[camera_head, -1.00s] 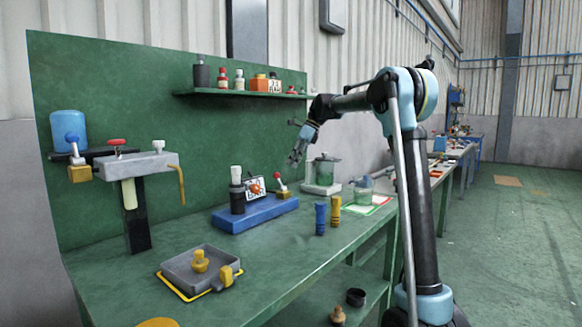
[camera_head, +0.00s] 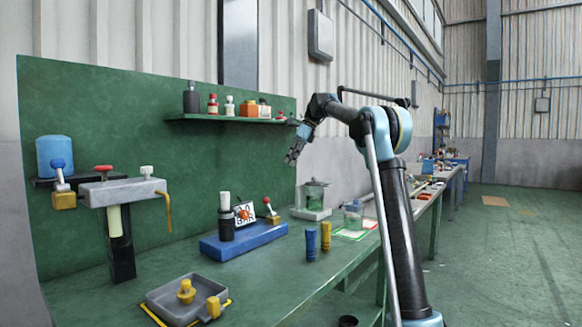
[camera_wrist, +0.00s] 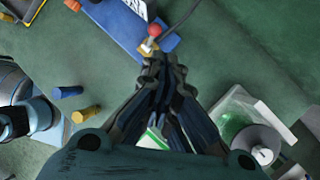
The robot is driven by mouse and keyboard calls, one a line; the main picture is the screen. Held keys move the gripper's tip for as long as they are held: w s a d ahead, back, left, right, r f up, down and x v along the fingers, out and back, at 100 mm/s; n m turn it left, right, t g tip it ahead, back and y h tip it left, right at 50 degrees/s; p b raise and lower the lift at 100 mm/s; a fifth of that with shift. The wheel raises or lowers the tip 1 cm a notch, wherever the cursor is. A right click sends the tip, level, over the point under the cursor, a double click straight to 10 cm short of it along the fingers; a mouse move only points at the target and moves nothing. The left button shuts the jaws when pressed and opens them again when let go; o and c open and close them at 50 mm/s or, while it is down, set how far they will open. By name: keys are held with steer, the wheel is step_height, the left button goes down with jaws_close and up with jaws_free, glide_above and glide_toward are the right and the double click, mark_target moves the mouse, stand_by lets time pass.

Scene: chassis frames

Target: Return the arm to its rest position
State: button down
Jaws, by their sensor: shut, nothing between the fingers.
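My gripper (camera_head: 292,156) hangs in the air above the green workbench, in front of the back panel and below the shelf's right end. Its fingers are together and empty; the wrist view shows the closed fingertips (camera_wrist: 162,62) from above. My arm rises from the right of the bench and bends over toward the gripper. Below it, a blue block (camera_head: 240,242) carries a black bottle with a white cap, a small sign and a red-knobbed lever (camera_head: 269,208). In the wrist view the red knob (camera_wrist: 155,31) shows just beyond the fingertips.
A blue cylinder (camera_head: 311,244) and a yellow cylinder (camera_head: 325,236) stand near the bench's front edge. A glass jar on a scale (camera_head: 311,213) is behind. A grey tray (camera_head: 165,300) sits at front left. The shelf (camera_head: 220,118) holds several bottles.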

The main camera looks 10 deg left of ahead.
steer(key=s+d+f+n+t+h, duration=0.1)
steer(key=s+d+f+n, duration=0.45)
steer(key=s+d, duration=0.55)
steer(key=s+d+f+n+t+h, duration=0.15)
steer(key=s+d+f+n, duration=0.35)
steer(key=s+d, duration=0.55)
steer(key=s+d+f+n+t+h, duration=0.1)
steer(key=s+d+f+n, duration=0.3)
steer(key=s+f, duration=0.9)
steer(key=s+d+f+n+t+h, duration=0.1)
steer(key=s+d+f+n, duration=0.3)
steer(key=s+f, duration=0.9)
steer(key=d+f+h, duration=0.1)
steer(key=d+f, duration=0.2)
steer(key=shift+f, duration=0.35)
